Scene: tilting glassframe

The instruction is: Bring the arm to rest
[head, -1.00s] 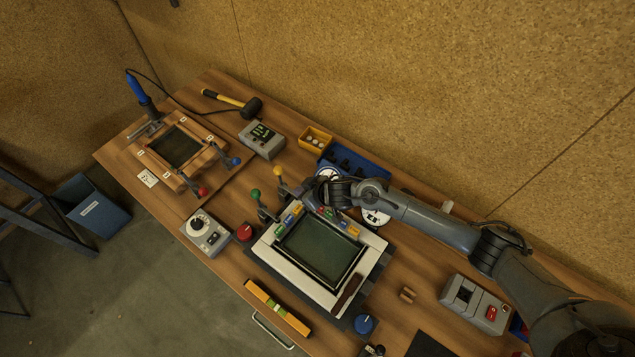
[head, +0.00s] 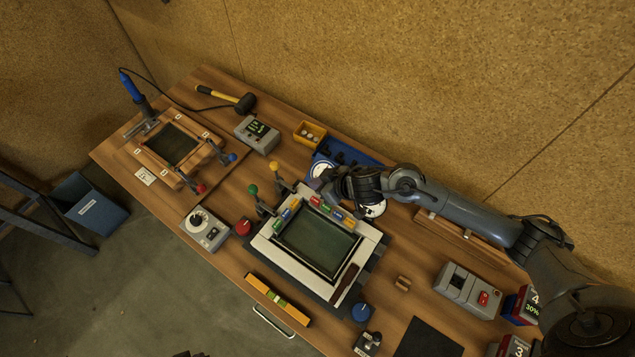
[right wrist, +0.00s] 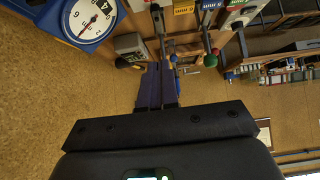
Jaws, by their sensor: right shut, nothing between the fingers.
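My right arm comes in from the right in the head view. Its gripper (head: 325,190) is above the back edge of the white-framed glass panel (head: 318,247), near the blue tray and a round dial. In the right wrist view the fingers (right wrist: 160,88) are together with nothing between them. The white dial with a red needle (right wrist: 91,18) shows at the upper left there, apart from the fingers. My left gripper is not in view.
Levers with green (head: 253,189) and yellow (head: 274,165) knobs stand left of the gripper. A blue tray (head: 372,160) lies behind it. A grey switch box (head: 468,292) and numbered display boxes (head: 526,304) stand at the right. A dark mat (head: 428,340) lies in front.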

